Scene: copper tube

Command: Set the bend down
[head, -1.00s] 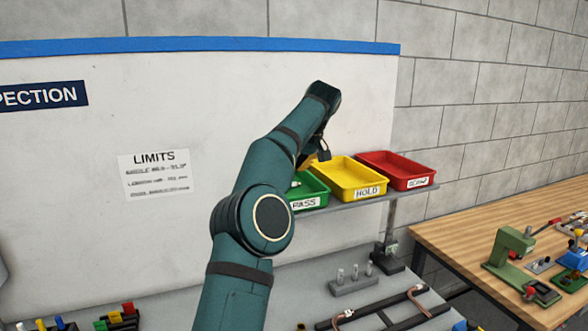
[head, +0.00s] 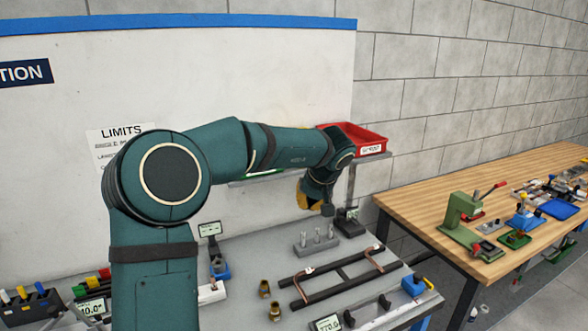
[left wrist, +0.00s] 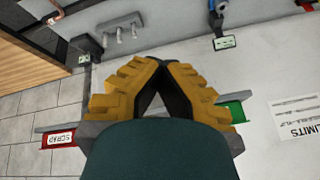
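Two copper bends lie on black rails on the grey bench: one bend (head: 299,286) at the left end, the other (head: 375,261) at the right. A bit of copper (left wrist: 54,10) also shows at the top left of the left wrist view. My left gripper (head: 304,199) hangs above the back of the bench, below the bin shelf and apart from the rails. In the left wrist view its yellow fingers (left wrist: 162,64) meet at the tips, and I see nothing between them. My right gripper is not in view.
A red SCRAP bin (head: 362,140) stands on the shelf; my arm hides most of the other bins. A grey block with metal pins (head: 316,241), brass fittings (head: 270,300) and a blue tool (head: 414,285) stand on the bench. A wooden table (head: 420,212) is at the right.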

